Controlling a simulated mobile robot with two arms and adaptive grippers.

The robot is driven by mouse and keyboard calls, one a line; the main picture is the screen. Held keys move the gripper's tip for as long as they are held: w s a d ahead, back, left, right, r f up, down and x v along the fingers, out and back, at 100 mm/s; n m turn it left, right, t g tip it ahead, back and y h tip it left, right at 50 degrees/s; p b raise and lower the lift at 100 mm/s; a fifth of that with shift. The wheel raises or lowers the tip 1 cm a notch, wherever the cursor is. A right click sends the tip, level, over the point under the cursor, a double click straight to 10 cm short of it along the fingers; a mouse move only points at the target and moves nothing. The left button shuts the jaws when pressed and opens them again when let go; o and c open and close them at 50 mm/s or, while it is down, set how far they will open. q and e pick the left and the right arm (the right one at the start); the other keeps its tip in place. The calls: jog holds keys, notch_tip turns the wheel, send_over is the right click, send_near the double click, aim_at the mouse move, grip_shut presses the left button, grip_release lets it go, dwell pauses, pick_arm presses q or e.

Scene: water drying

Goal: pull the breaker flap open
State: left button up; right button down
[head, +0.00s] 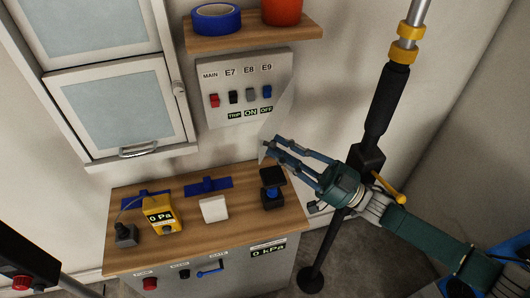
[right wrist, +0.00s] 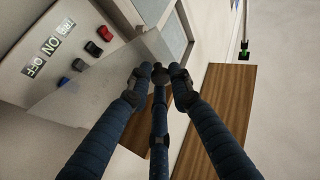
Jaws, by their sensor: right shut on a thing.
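The breaker panel (head: 222,105) is a pale box on the wall with red, black, grey and blue switches and a TRIP/ON/OFF indicator. The breaker flap (head: 279,117) is a clear, pale sheet standing out from the panel's right side; the switches show uncovered in the head view. In the right wrist view the flap (right wrist: 110,95) spans from the panel toward my fingers. My right gripper (head: 271,146) is shut on the flap's outer edge; the fingertips also meet there in the right wrist view (right wrist: 160,75). My left gripper is not in view.
Below is a wooden bench (head: 235,231) with a yellow gauge (head: 161,215), a white block (head: 213,209) and a black-and-blue device (head: 272,187). A shelf (head: 254,37) holds blue tape (head: 216,19). A black pole (head: 384,105) stands close to my right arm. A cabinet (head: 118,105) hangs left.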

jog(key=shift+s+d+f, duration=0.1)
jog(key=shift+d, duration=0.35)
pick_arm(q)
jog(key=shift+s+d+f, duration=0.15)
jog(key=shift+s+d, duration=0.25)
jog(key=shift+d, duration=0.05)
pick_arm(e)
jog(key=shift+a, duration=0.2)
jog(key=c, duration=1.8)
grip_release()
jog(key=shift+c, duration=0.2)
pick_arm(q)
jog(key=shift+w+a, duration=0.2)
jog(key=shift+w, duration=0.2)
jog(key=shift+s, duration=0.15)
pick_arm(e)
jog(key=v, duration=0.7)
jog(key=shift+d, duration=0.25)
jog(key=shift+f, duration=0.1)
